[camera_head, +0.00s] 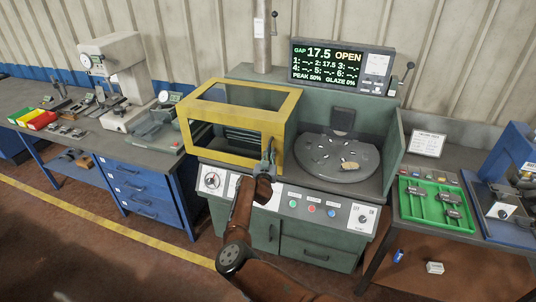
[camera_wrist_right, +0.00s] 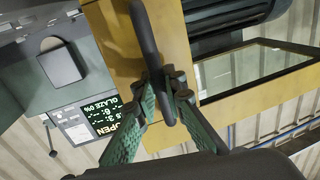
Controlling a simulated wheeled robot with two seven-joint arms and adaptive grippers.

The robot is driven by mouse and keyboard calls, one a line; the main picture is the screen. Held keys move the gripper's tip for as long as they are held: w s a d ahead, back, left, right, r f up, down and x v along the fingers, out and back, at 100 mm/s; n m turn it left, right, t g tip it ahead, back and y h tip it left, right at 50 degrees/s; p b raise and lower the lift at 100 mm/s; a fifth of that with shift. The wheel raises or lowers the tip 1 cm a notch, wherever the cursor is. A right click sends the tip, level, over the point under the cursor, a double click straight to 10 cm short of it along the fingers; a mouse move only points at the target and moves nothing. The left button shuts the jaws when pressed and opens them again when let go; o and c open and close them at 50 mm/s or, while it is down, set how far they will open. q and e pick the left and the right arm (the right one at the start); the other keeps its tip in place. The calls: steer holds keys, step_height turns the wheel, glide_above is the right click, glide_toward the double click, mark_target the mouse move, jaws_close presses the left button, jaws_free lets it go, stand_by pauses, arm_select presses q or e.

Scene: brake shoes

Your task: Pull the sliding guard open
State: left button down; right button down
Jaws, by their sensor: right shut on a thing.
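The sliding guard (camera_head: 238,118) is a yellow frame with clear panes, standing over the left half of the green machine. The right half, with a round dark turntable (camera_head: 337,157), is uncovered. My right gripper (camera_head: 268,158) is at the guard's front right edge. In the right wrist view, the gripper (camera_wrist_right: 167,85) is shut on the guard's dark curved handle (camera_wrist_right: 146,38), which passes between its fingers. The guard's yellow frame (camera_wrist_right: 180,30) is right behind the handle. My left gripper is not in view.
A display (camera_head: 340,67) above the machine reads "GAP 17.5 OPEN". Buttons and dials line the front panel (camera_head: 300,205). A bench with a press (camera_head: 117,75) stands to the left. A table with a green parts tray (camera_head: 435,205) stands to the right.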

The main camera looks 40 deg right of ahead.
steer(key=shift+r, duration=0.1)
steer(key=c, duration=2)
jaws_free()
steer(key=shift+d, duration=0.1)
steer(key=shift+s+a, duration=0.2)
steer(key=shift+a, duration=0.2)
steer(key=v, duration=1.1)
steer(key=shift+s, duration=0.1)
